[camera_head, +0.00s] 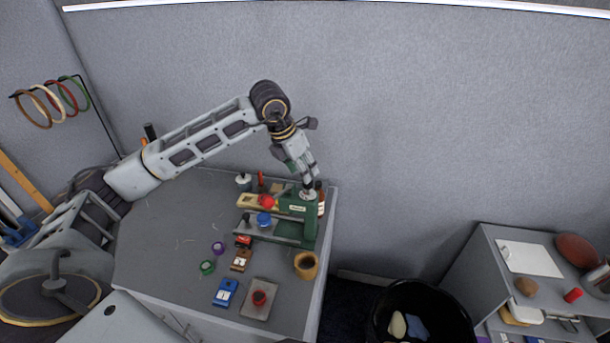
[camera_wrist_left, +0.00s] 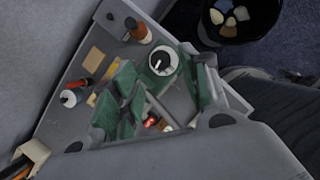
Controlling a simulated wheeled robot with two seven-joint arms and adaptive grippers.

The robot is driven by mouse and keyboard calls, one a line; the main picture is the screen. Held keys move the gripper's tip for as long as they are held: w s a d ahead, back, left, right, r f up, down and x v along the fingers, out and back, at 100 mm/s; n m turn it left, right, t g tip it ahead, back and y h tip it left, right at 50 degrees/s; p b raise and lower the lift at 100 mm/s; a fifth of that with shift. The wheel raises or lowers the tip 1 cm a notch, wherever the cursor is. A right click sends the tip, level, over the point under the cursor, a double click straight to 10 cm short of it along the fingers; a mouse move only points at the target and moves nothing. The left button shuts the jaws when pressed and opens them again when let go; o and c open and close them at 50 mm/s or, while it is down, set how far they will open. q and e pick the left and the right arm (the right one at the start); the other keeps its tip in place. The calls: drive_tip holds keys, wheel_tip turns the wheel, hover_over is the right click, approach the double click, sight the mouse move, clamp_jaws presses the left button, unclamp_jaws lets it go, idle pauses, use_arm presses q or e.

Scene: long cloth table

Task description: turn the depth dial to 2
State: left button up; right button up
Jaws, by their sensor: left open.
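A green bench machine (camera_head: 309,228) stands near the right edge of the grey table. The depth dial (camera_head: 307,194) is on top of its column, below my left gripper (camera_head: 308,181). In the left wrist view the dial (camera_wrist_left: 161,60) has a pale ring, a dark centre and a white pointer mark. Its numbers are too small to read. My left gripper (camera_wrist_left: 165,78) is open, with its green-padded fingers on either side of the dial in that view. I cannot tell whether a finger touches it. My right gripper is not in view.
The machine has a red knob (camera_head: 267,201) and a blue knob (camera_head: 264,219). A brown bottle (camera_head: 320,203) stands close by. A black bin (camera_head: 385,315) stands on the floor.

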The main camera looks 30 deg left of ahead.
use_arm(q)
drive_tip(key=d+v, duration=0.1)
drive_tip(key=v, duration=0.5)
drive_tip(key=shift+a+r, duration=0.35)
drive_tip(key=shift+a, duration=0.2)
drive_tip(key=shift+s, duration=0.15)
